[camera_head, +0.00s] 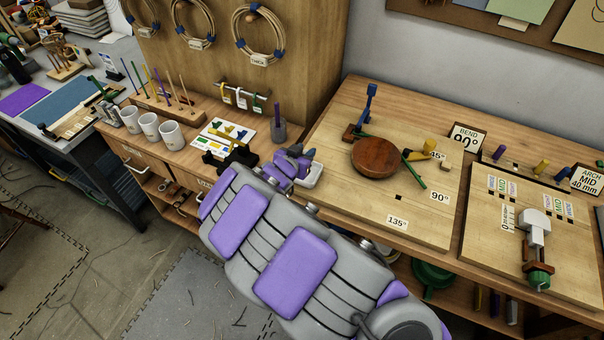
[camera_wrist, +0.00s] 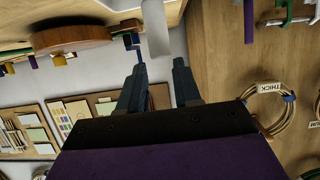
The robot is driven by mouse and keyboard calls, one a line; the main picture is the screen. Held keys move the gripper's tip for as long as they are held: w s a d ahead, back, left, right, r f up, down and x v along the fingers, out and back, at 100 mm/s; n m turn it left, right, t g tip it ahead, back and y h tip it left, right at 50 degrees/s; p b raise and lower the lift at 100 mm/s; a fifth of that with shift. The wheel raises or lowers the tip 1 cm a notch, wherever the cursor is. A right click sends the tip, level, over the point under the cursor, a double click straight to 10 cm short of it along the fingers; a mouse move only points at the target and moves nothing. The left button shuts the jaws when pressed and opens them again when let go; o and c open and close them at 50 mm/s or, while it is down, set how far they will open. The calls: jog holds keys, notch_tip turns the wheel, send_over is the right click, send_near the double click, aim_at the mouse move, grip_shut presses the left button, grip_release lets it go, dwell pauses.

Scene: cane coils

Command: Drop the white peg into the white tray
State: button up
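The white tray (camera_head: 314,180) sits on the wooden bench, partly hidden behind my gripper (camera_head: 304,158) in the head view. In the wrist view, which looks upside down, a white cylinder that looks like the white peg (camera_wrist: 155,30) is just beyond my gripper (camera_wrist: 160,65), between the lines of its two dark fingers. The fingers are apart, with a clear gap and nothing visible between them. A pale edge beside the cylinder at the top of the wrist view may be the tray. I cannot tell whether the cylinder rests in the tray. The head view does not clearly show the peg.
A grey cup with a purple peg (camera_head: 278,118) stands behind my gripper. A round brown block (camera_head: 376,157) sits on the bending board to the right. White mugs (camera_head: 171,135) and a pegged rack stand left. Cane coils (camera_head: 258,37) hang on the wooden panel.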

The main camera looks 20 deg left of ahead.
jog(key=o, duration=0.3)
jog(key=shift+d+r, duration=0.25)
jog(key=shift+d, duration=0.65)
jog(key=shift+o, duration=0.2)
jog(key=p+v, duration=0.3)
jog(key=v, duration=1.4)
jog(key=shift+d, duration=0.2)
jog(key=shift+s+a, duration=0.15)
jog(key=shift+a, duration=0.05)
